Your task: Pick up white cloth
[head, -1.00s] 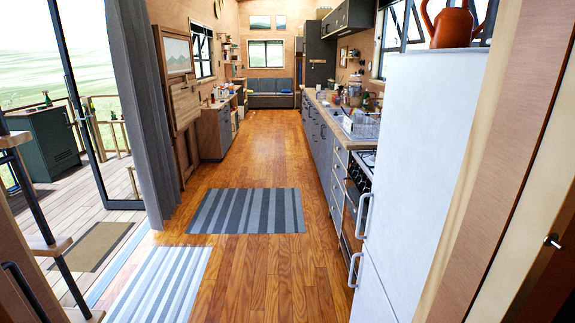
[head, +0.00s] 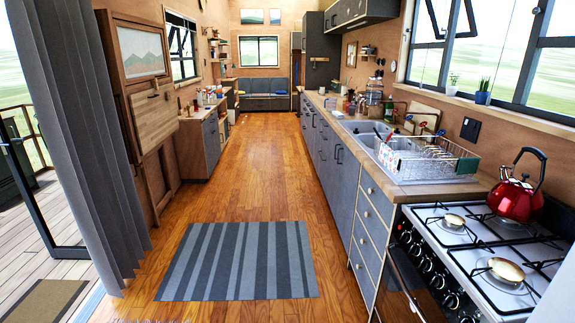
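I cannot make out a white cloth in the head view. Neither of my grippers shows in this view. The kitchen counter (head: 470,190) runs along the right side, with a sink (head: 366,129) set into it. A dish rack (head: 428,160) with dishes stands beside the sink. The small items further back on the counter are too small to tell apart.
A stove (head: 468,240) with a red kettle (head: 516,192) stands at the near right. A striped rug (head: 240,262) lies on the wooden floor (head: 262,165), which is clear to the sofa (head: 264,96). A cabinet (head: 200,145) and grey curtain (head: 75,140) line the left.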

